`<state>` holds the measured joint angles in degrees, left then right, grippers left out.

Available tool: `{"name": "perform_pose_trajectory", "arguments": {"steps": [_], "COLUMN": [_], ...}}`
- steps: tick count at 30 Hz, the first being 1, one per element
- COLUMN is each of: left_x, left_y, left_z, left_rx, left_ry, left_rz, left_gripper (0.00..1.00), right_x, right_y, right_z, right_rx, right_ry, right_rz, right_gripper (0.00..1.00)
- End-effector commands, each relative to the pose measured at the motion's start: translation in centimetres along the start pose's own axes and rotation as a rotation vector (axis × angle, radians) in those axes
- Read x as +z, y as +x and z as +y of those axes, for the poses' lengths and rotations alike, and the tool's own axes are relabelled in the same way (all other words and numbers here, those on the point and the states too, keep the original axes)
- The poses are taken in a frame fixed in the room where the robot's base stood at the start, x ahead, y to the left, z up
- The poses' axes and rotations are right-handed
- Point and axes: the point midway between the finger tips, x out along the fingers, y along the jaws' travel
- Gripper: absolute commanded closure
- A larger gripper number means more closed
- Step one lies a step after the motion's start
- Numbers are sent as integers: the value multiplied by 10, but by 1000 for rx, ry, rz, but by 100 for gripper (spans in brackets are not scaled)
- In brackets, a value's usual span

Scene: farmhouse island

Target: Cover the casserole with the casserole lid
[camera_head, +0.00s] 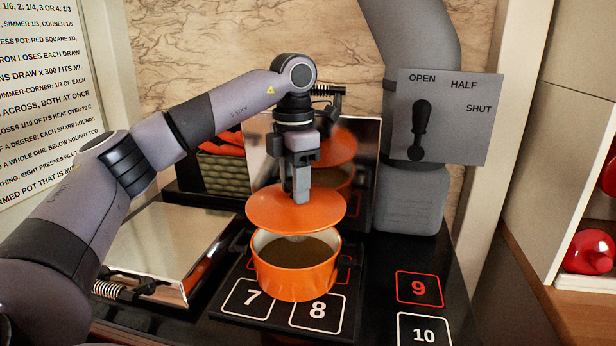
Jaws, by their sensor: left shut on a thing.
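The orange casserole (296,281) stands on the dark hob over the squares marked 7 and 8, with brown contents visible inside. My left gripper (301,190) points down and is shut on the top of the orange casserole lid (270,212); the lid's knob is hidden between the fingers. The lid is held roughly level above the casserole and toward its rear, with the front part of the opening uncovered. My right gripper is not in view.
A shiny metal plate (160,245) with a coiled handle lies left of the casserole. A reflective upright panel (362,150) stands behind the lid. A grey pipe with a lever plate (455,120) stands at the right rear. The hob by the number 9 (419,289) is clear.

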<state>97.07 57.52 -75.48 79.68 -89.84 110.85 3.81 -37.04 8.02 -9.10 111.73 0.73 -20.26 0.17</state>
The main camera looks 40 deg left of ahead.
Motion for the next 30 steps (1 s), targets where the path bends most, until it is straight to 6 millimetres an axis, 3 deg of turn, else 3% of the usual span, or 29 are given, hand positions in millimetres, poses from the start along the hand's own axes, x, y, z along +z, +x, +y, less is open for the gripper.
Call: {"name": "perform_pose_trajectory", "arguments": {"steps": [14,30], "left_x": [1,0], "left_y": [0,46], "left_z": [0,0], "left_rx": [-1,0], "left_ry": [5,3], "left_rz": [-1,-1], "left_gripper": [100,100], "right_x": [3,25], "right_y": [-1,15], "right_z": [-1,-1], "right_rx": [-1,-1], "right_ry": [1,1], "right_rz": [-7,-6], "right_gripper": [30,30]}}
